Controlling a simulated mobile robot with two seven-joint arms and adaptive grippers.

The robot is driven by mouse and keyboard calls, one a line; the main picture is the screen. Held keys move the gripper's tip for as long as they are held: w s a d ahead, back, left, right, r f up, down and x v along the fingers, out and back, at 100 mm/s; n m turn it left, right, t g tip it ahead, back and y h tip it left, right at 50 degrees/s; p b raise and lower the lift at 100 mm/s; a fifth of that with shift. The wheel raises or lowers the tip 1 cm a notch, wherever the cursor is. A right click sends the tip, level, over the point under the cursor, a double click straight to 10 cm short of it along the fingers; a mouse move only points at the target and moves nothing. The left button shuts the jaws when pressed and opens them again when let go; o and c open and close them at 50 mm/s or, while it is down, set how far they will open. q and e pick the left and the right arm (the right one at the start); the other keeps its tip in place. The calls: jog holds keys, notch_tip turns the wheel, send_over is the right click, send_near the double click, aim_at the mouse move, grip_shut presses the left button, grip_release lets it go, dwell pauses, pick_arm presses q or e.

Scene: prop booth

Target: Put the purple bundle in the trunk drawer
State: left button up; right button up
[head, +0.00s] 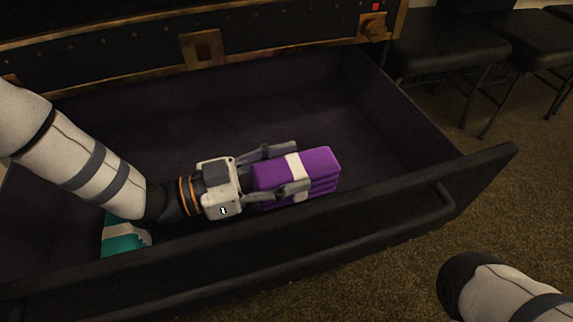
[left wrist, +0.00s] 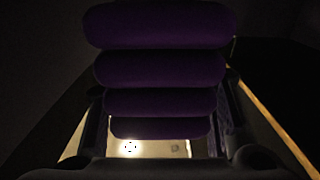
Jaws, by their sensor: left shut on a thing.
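The purple bundle (head: 322,168) is a folded stack with a pale band around it. My left gripper (head: 283,170) is shut on it, one finger on each side. The bundle is inside the outline of the open trunk drawer (head: 400,135), near its front wall; I cannot tell whether it touches the drawer floor. In the left wrist view the bundle's purple folds (left wrist: 160,70) fill the middle, between the fingers. My right gripper is out of view; only part of my right arm shows at the lower right.
A teal bundle with a pale band (head: 125,236) lies in the drawer at the left, partly hidden by my arm. The drawer's back and right side look empty. The front wall with its handle (head: 440,205) stands nearest me. Black chairs (head: 450,50) stand at the upper right.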

pick_arm(q)
jog(key=o, duration=1.3)
jog(key=shift+s+a+r+p, duration=0.2)
jog(key=shift+a+r+p, duration=0.4)
jog(key=shift+a+r, duration=0.1)
jog(key=p+v, duration=0.2)
jog(key=v, duration=0.8)
jog(key=shift+s+a+f, duration=0.1)
jog(key=shift+a, duration=0.2)
